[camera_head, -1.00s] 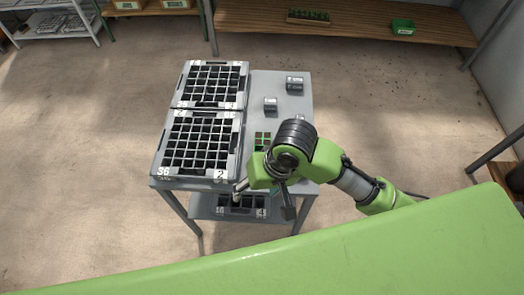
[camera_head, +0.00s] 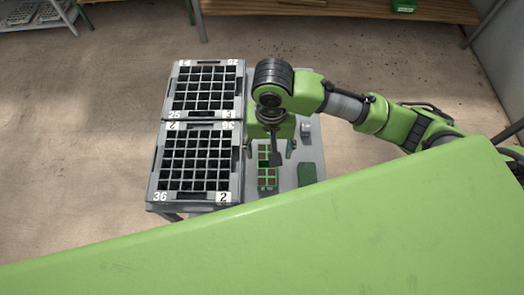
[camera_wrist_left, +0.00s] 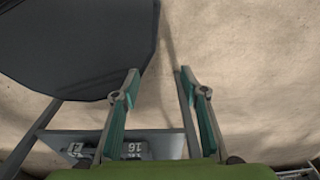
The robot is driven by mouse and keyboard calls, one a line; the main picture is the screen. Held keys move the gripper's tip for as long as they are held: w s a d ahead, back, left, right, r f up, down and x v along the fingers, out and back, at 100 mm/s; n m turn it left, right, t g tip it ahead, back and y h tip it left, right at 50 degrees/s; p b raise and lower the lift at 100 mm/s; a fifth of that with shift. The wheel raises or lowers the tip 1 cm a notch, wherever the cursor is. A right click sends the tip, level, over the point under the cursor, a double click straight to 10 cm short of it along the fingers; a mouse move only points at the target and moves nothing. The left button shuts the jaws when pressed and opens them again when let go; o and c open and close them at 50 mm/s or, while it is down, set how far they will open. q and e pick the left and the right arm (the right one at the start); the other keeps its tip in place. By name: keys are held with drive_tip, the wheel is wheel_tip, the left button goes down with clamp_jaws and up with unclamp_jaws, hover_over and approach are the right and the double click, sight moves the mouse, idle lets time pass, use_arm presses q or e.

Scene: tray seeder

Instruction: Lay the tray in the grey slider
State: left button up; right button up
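A small tray of green and reddish-brown cells (camera_head: 267,178) lies on the grey table in the head view. My right gripper (camera_head: 270,148) points down over its far part, with its fingers apart on either side. Whether they touch it, I cannot tell. Two large black-celled grids with grey numbered borders, the near one (camera_head: 154,190) and the far one (camera_head: 176,78), lie at left. I cannot tell which part is the grey slider. My left gripper (camera_wrist_left: 157,72) is open and empty in the left wrist view and is outside the head view.
A flat green rectangle (camera_head: 307,172) and a small grey block (camera_head: 306,130) lie right of the tray. A large dark rounded shape (camera_wrist_left: 75,45) fills the left wrist view's upper left. A numbered item (camera_wrist_left: 125,150) shows low there. Wooden shelves stand behind.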

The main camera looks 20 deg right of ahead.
hover_over(267, 169)
drive_tip(key=f, duration=0.5)
drive_tip(key=s+f, duration=0.1)
drive_tip(key=f, duration=0.1)
drive_tip(key=shift+d+f, duration=0.1)
drive_tip(key=shift+f, duration=0.3)
drive_tip(key=shift+w+f, duration=0.15)
drive_tip(key=shift+f, duration=0.1)
drive_tip(key=f, duration=0.1)
drive_tip(key=f+p, duration=0.1)
drive_tip(key=shift+w+f, duration=0.25)
drive_tip(key=shift+f, duration=0.05)
wheel_tip(267, 169, down, 2)
drive_tip(key=shift+f, duration=0.3)
use_arm(q)
drive_tip(key=s, duration=0.1)
drive_tip(key=s+r, duration=0.1)
drive_tip(key=shift+s, duration=0.35)
use_arm(e)
drive_tip(key=c, duration=1.4)
drive_tip(key=shift+r, duration=0.1)
